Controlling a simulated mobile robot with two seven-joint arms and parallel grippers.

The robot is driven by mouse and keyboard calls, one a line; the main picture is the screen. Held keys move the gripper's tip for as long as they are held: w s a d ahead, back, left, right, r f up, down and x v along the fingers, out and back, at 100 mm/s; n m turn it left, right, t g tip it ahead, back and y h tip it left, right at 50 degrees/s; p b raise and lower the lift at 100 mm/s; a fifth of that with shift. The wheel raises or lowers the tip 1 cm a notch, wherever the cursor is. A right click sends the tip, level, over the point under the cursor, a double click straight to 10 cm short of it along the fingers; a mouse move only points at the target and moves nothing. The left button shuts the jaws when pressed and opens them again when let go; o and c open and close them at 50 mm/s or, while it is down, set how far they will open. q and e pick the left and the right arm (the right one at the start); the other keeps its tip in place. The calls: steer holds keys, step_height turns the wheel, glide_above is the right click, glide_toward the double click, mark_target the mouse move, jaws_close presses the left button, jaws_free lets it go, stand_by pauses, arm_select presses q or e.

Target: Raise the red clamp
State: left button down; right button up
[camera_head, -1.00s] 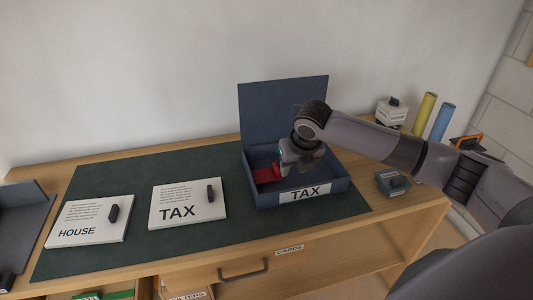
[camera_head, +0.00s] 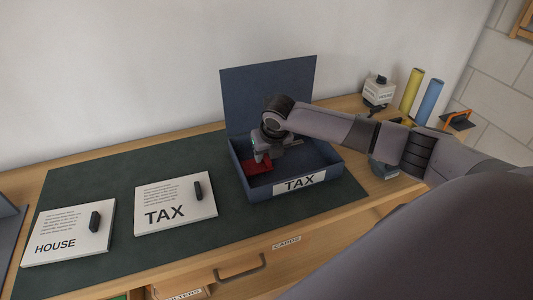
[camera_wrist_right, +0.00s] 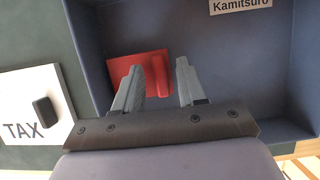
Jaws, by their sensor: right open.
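The red clamp (camera_head: 256,167) lies inside the open blue box labelled TAX (camera_head: 333,171), toward its left side. In the right wrist view the clamp (camera_wrist_right: 137,65) shows as a red plate with a raised red bar at its right part. My right gripper (camera_head: 263,157) reaches down into the box over the clamp. In the wrist view its two grey fingers (camera_wrist_right: 163,78) are apart, with the red bar between or beyond them; I cannot tell whether they touch it. My left gripper is not in view.
Two white panels, HOUSE (camera_head: 67,238) and TAX (camera_head: 182,195), each with a black handle, lie on the dark green mat (camera_head: 120,262) left of the box. The raised box lid (camera_head: 268,92) stands behind. Yellow (camera_head: 411,91) and blue (camera_head: 429,101) tubes stand at the right.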

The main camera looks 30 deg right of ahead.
steer(key=shift+w+f, duration=0.1)
steer(key=shift+f, duration=0.1)
steer(key=shift+c, duration=0.3)
jaws_close()
